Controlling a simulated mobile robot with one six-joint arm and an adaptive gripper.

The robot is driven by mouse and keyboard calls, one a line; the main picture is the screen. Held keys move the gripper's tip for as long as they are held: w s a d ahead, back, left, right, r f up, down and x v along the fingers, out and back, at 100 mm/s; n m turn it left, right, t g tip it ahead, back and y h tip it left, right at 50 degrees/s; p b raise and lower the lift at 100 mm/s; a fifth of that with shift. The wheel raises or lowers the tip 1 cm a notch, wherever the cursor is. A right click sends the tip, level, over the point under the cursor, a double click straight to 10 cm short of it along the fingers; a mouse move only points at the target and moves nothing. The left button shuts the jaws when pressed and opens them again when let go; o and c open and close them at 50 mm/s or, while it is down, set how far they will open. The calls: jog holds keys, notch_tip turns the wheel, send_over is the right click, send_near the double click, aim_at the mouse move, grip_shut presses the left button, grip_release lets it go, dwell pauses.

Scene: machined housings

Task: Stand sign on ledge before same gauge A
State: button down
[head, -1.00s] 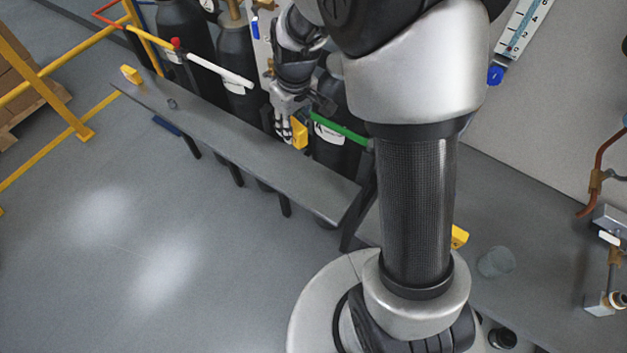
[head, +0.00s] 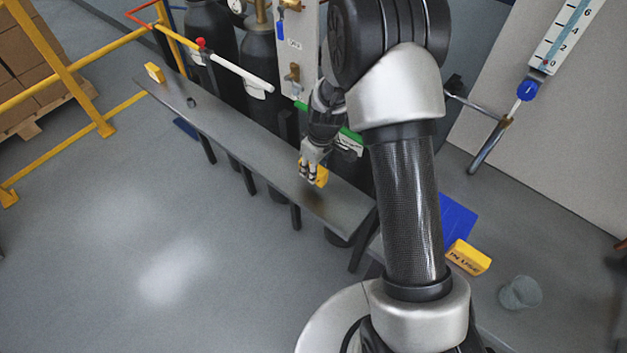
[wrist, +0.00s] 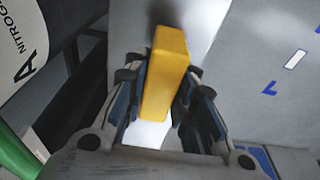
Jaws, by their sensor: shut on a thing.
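My gripper (head: 312,172) is shut on a yellow block-shaped sign (head: 322,176), which also shows between the fingers in the wrist view (wrist: 165,75). The sign is over the right part of the long grey ledge (head: 250,157); I cannot tell whether it touches the ledge. The side of the sign I see in the wrist view carries no readable text. A dark cylinder with a white label reading "A" and "NITROGEN" (wrist: 22,45) stands to the left in the wrist view. A round gauge (head: 238,6) is partly cut off at the top of the head view.
Another yellow sign (head: 154,72) and a small dark object (head: 191,102) stand on the ledge's left part. Yellow railings (head: 60,70) are at left. The floor before the ledge is clear.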

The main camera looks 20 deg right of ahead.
jog(key=shift+f+b, duration=0.65)
jog(key=shift+f, duration=1.55)
jog(key=shift+f, duration=0.2)
jog(key=c, duration=1.3)
grip_release()
jog(key=shift+r, duration=0.1)
